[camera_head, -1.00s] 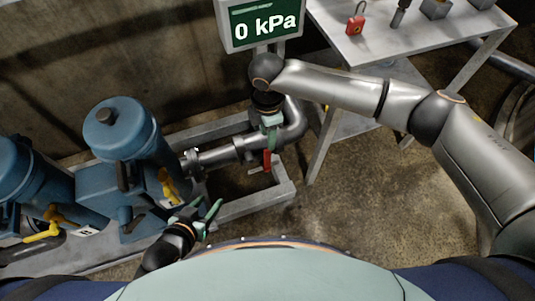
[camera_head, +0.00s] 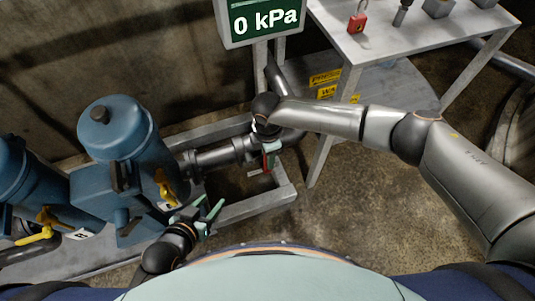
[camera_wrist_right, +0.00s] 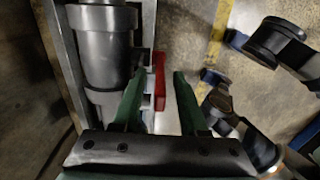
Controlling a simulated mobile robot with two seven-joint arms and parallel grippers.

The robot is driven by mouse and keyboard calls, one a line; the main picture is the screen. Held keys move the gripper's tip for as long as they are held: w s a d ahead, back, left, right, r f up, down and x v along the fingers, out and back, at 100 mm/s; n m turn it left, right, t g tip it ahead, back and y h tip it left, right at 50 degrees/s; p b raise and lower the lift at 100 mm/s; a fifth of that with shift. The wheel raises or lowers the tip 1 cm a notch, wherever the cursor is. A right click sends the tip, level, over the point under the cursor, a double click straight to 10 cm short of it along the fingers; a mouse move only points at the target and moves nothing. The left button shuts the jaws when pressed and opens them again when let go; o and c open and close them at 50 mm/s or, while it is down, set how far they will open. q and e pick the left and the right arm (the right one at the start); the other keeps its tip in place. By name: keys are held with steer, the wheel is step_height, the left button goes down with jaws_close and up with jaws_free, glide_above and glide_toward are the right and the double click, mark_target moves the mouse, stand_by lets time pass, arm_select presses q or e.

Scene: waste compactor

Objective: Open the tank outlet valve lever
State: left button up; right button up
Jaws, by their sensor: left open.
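A red valve lever (camera_head: 268,160) hangs at the grey pipe (camera_head: 222,155) in the middle of the head view. In the right wrist view the lever (camera_wrist_right: 159,80) shows between the fingertips, nearer the left finger; I cannot tell whether it touches. My right gripper (camera_wrist_right: 160,92) is open, its green fingers apart. In the head view it is at the pipe, mostly hidden under its own wrist. My left gripper (camera_head: 207,210) is open and empty, low in front of the blue housing and apart from the red lever.
Blue pump housings (camera_head: 118,130) with yellow levers (camera_head: 167,190) stand at the left. A pressure display (camera_head: 266,20) reading 0 kPa is above the pipe. A metal table (camera_head: 400,35) with a red padlock (camera_head: 357,20) is at upper right. The floor at lower right is clear.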

jaws_close()
stand_by(1.2)
